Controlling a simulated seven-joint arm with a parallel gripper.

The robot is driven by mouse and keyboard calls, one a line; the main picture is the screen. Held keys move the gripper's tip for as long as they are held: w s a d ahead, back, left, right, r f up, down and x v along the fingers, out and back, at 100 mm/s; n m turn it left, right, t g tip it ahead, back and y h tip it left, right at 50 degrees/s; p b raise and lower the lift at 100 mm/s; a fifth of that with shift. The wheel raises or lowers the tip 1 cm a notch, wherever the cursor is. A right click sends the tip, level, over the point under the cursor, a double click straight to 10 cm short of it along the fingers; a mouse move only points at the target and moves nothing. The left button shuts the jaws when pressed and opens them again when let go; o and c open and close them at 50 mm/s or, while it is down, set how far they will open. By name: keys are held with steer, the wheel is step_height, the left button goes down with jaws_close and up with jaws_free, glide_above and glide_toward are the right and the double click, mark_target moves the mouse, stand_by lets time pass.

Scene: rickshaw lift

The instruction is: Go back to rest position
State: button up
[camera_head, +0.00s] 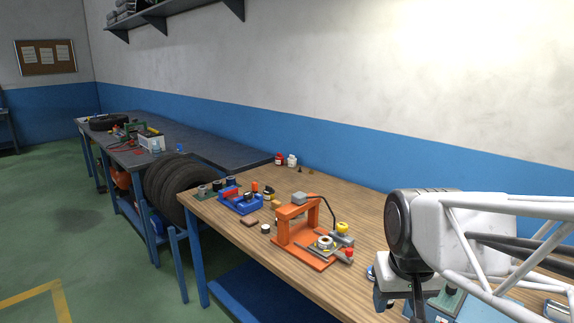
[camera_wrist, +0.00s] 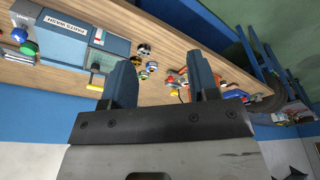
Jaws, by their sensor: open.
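My gripper (camera_wrist: 163,72) is open in the wrist view, its two blue fingers spread with nothing held between them. The wooden workbench (camera_wrist: 185,32) lies beyond the fingertips, with small parts in the gap. In the head view my white arm comes in from the right, and its dark wrist end (camera_head: 416,300) hangs over the right part of the workbench (camera_head: 345,190). The fingertips are cut off or hidden there.
An orange press frame (camera_head: 298,212) stands on the bench left of my arm. A blue-grey box (camera_wrist: 66,38) shows in the wrist view. Tyres (camera_head: 172,178) stand beyond the bench's left end.

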steer(key=s+f, duration=0.1)
steer(key=s, duration=0.5)
steer(key=shift+s+f, duration=0.3)
steer(key=shift+s, duration=0.1)
steer(key=shift+a, duration=0.1)
stand_by(1.8)
